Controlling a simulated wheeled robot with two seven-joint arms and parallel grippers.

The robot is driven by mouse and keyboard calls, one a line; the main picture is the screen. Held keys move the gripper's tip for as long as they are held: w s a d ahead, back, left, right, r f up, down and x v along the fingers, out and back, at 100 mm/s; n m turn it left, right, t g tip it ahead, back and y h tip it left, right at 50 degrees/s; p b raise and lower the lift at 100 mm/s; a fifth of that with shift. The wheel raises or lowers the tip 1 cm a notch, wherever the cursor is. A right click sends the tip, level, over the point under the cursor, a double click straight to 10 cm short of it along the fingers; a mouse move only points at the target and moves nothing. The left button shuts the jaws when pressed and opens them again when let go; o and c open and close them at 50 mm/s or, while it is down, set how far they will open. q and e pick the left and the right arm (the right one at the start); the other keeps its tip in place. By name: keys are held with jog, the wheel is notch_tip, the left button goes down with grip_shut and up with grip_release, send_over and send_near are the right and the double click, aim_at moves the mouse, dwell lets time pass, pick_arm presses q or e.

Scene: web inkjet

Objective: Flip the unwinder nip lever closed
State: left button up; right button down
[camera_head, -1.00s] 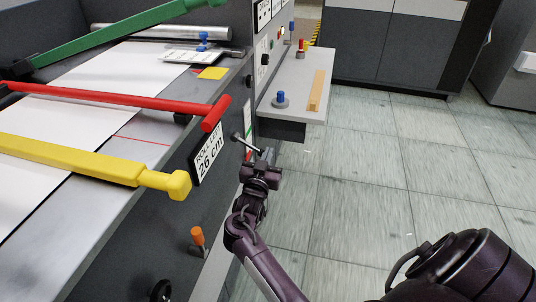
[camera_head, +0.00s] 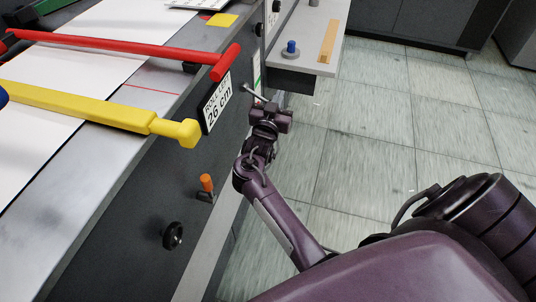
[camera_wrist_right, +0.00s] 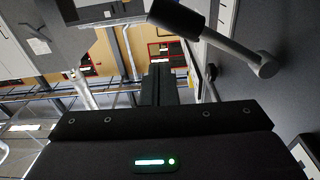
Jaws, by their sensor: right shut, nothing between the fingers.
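A lever with a bare metal rod (camera_head: 254,93) sticks out from the side of the machine, just right of the "26 cm" label. In the right wrist view it shows at the upper right, with a metal rod (camera_wrist_right: 232,46) and a black grip (camera_wrist_right: 176,16). I take it to be the nip lever; no name is readable on it. My right gripper (camera_head: 272,104) is shut and empty, close to the lever's outer end. The right wrist view shows its closed fingers (camera_wrist_right: 156,82) with the lever to their right; contact cannot be told. My left gripper is not in view.
A red bar (camera_head: 130,46) and a yellow bar (camera_head: 90,111) cross the web bed. An orange-tipped lever (camera_head: 206,184) and a black knob (camera_head: 173,235) protrude lower on the side panel. A grey shelf (camera_head: 308,45) juts out beyond the gripper. Tiled floor (camera_head: 370,150) is open to the right.

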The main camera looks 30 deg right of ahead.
jog(key=w+a+r+n+p, duration=0.1)
jog(key=w+r+n+p, duration=0.15)
jog(key=r, duration=0.25)
jog(key=w+a+r+n+p, duration=0.1)
jog(key=w+r+n+p, duration=0.1)
jog(key=r+n+p, duration=0.3)
jog(key=r+b+v, duration=0.1)
jog(key=b+v, duration=0.2)
jog(key=v, duration=0.8)
jog(key=s+a+f+n+g+y, duration=0.2)
jog(key=s+a+f+g+y, duration=0.2)
jog(key=s+f+y, duration=0.3)
jog(key=s+a+f+n+g+y, duration=0.2)
jog(key=s+a+f+g+y, duration=0.2)
jog(key=s+f, duration=0.9)
jog(key=shift+s+a+f+n+y, duration=0.4)
jog(key=shift+s+a+y, duration=0.15)
jog(key=shift+y, duration=1.25)
